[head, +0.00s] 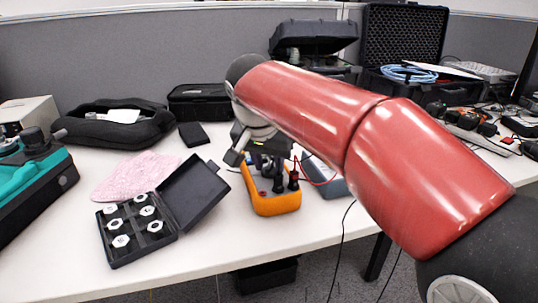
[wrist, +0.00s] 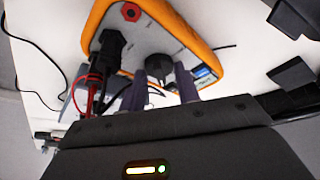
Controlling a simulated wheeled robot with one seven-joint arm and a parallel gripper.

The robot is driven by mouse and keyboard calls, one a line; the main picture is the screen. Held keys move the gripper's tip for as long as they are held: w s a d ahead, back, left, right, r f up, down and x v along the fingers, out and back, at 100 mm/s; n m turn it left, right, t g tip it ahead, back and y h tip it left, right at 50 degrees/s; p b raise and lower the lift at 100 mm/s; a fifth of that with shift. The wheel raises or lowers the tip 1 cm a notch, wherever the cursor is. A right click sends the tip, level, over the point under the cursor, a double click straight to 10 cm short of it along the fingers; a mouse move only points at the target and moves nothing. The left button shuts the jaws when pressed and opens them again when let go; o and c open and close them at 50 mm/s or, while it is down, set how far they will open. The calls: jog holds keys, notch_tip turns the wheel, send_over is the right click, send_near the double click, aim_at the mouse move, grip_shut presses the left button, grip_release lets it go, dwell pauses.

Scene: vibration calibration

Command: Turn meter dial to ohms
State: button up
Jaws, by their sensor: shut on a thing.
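The meter is orange with a grey face and lies on the white table below my arm in the head view (head: 275,206). In the wrist view its orange rim (wrist: 172,20) and face fill the top middle. The black round dial (wrist: 158,67) sits between my two fingertips. My gripper (wrist: 162,76) is shut on the dial from both sides. In the head view my gripper (head: 263,172) is over the far part of the meter, and my arm hides the dial. The dial's markings are too small to read.
An open black case (head: 136,228) with several white hex pieces lies to the left, beside a pink cloth (head: 135,177). Black cases stand at the back. The table's front edge is close.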

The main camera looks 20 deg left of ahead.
jog(key=shift+m, duration=0.6)
jog(key=o, duration=1)
jog(key=shift+c, duration=0.2)
jog(key=p+v, duration=0.1)
jog(key=v, duration=0.6)
jog(key=shift+r, duration=0.4)
jog(key=shift+s+a, duration=0.15)
jog(key=s+d+f+n, duration=0.1)
jog(key=s+d+f, duration=0.2)
jog(key=d, duration=0.7)
jog(key=s+d+f, duration=0.2)
jog(key=s+d, duration=0.2)
jog(key=d, duration=0.6)
jog(key=s+d+f+t, duration=0.1)
jog(key=s+d+f, duration=0.9)
jog(key=f, duration=0.1)
jog(key=shift+f+n, duration=0.25)
jog(key=shift+n, duration=0.15)
